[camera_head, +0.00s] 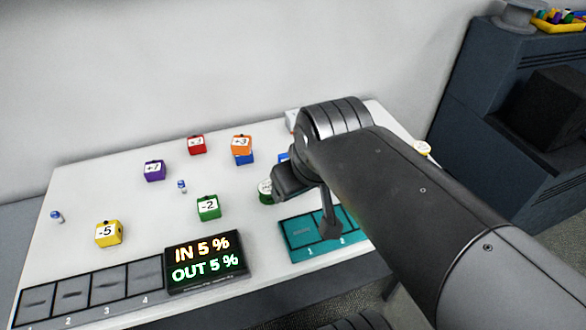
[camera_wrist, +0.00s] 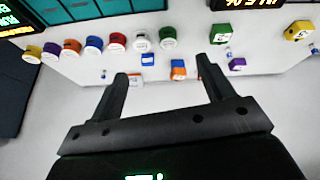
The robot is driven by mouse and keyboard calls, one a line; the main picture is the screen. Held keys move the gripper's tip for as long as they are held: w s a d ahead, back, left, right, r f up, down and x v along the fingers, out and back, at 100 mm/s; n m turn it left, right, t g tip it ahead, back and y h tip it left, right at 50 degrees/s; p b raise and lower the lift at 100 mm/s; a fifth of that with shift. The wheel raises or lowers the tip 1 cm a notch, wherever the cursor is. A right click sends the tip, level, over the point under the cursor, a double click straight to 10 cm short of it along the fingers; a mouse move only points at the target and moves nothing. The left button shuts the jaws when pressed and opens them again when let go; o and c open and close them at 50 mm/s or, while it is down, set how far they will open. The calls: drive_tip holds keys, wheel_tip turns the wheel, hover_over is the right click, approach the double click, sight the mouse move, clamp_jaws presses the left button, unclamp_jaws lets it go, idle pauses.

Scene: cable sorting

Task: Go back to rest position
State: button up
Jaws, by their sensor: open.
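My gripper (camera_wrist: 163,80) is open in the wrist view, with nothing between its two fingers. In the head view my gripper (camera_head: 328,222) hangs above the front right part of the table, near the teal tray (camera_head: 288,245). Most of its fingers are hidden behind my arm there.
Labelled blocks stand on the white table (camera_head: 150,215): yellow (camera_head: 109,234), green (camera_head: 208,207), purple (camera_head: 154,170), red (camera_head: 196,145) and orange (camera_head: 241,143). Several round coloured pieces line up beside the teal tray in the wrist view. A display (camera_head: 205,262) stands at the front.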

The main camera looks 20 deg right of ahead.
drive_tip(key=shift+s+f+m, duration=0.2)
drive_tip(key=shift+s+m, duration=0.25)
drive_tip(key=shift+s+f+m, duration=0.2)
drive_tip(key=shift+s+m, duration=0.25)
idle(4.3)
